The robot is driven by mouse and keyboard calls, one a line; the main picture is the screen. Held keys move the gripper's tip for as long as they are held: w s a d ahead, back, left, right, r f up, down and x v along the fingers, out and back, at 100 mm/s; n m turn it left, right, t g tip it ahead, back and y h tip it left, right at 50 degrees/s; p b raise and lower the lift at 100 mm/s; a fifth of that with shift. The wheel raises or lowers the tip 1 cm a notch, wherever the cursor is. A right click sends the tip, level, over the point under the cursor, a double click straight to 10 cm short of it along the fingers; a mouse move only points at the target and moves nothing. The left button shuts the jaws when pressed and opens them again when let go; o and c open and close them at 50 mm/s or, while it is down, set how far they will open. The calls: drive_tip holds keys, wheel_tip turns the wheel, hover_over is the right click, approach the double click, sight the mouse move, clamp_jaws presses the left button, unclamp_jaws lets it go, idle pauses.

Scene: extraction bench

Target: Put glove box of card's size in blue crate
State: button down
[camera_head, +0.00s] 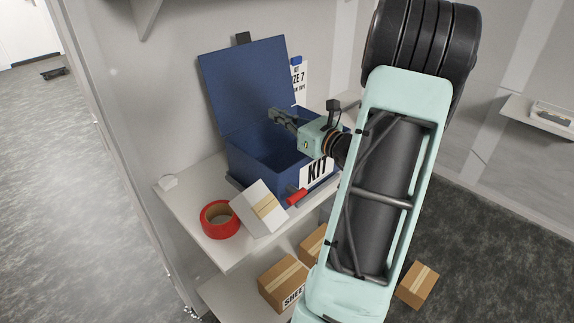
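The blue crate (238,163) stands on the upper shelf with its lid raised; its front label reads "KIT". A white card (298,92) stands behind it, with "ZE 7" legible; its left part is hidden by the lid. A white box with a tan tape strip (259,209) sits tilted in front of the crate; no size marking can be read on it. My gripper (273,113) is over the crate's opening, pointing left. Nothing can be made out between its fingers, and their gap is unclear. My arm hides the crate's right side.
A red tape roll (219,219) and a red-handled object (296,197) lie near the white box. Brown boxes (283,281) (312,243) sit on the lower shelf, and another (417,285) is at lower right. A wall shelf (520,108) is at far right.

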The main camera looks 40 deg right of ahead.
drive_tip(key=shift+w+d+r, duration=0.1)
drive_tip(key=shift+w+d, duration=0.05)
idle(0.8)
